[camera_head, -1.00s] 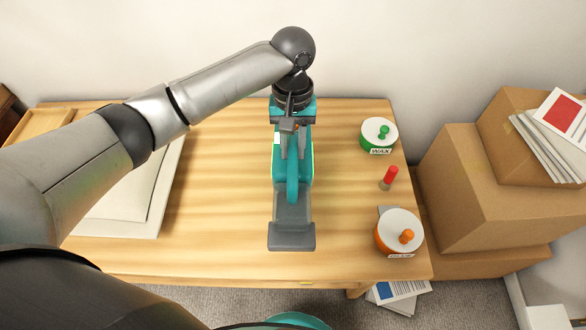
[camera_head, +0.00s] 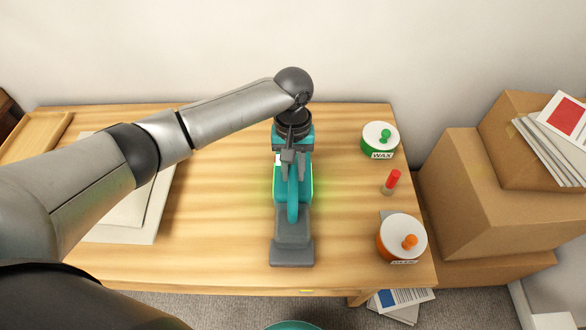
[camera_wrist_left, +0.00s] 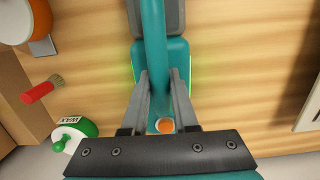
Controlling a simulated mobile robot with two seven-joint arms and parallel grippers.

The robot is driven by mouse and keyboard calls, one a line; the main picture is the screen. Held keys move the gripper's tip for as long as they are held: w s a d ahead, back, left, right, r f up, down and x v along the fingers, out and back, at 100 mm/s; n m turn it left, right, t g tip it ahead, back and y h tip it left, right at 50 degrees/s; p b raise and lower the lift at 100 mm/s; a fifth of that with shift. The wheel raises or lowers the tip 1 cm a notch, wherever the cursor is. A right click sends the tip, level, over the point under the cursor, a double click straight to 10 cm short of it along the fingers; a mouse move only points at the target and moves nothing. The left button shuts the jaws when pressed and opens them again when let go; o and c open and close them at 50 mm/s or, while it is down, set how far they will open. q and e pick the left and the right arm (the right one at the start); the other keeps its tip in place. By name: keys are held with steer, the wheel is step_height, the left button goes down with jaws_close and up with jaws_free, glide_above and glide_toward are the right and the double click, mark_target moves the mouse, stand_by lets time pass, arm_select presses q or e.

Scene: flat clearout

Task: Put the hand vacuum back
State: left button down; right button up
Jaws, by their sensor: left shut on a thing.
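The hand vacuum (camera_head: 293,225) has a teal body and handle and a grey nozzle end pointing to the table's front edge. It is at the middle of the wooden table, and a green glow shows along its sides. My left gripper (camera_head: 294,178) is shut on its teal handle from above; the wrist view shows both fingers (camera_wrist_left: 160,85) on either side of the handle. An orange round spot shows on the body between the fingers. I cannot tell whether the vacuum rests on the table or hangs just above it. My right gripper is not in view.
At the table's right stand a green wax tin (camera_head: 380,141), a red-tipped brush (camera_head: 391,182) and an orange tin (camera_head: 402,238). A white panel (camera_head: 135,225) and wooden tray (camera_head: 37,135) lie left. Cardboard boxes (camera_head: 465,200) stand right of the table. Wood (camera_head: 225,210) left of the vacuum is bare.

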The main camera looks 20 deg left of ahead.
arm_select(q)
steer(key=c, duration=0.7)
jaws_free()
steer(key=r+p, duration=0.1)
steer(key=r, duration=0.3)
steer(key=r+p, duration=0.1)
steer(key=r, duration=0.3)
steer(key=w+r, duration=0.1)
steer(key=r, duration=0.3)
steer(key=shift+a+p, duration=0.15)
steer(key=shift+p, duration=0.25)
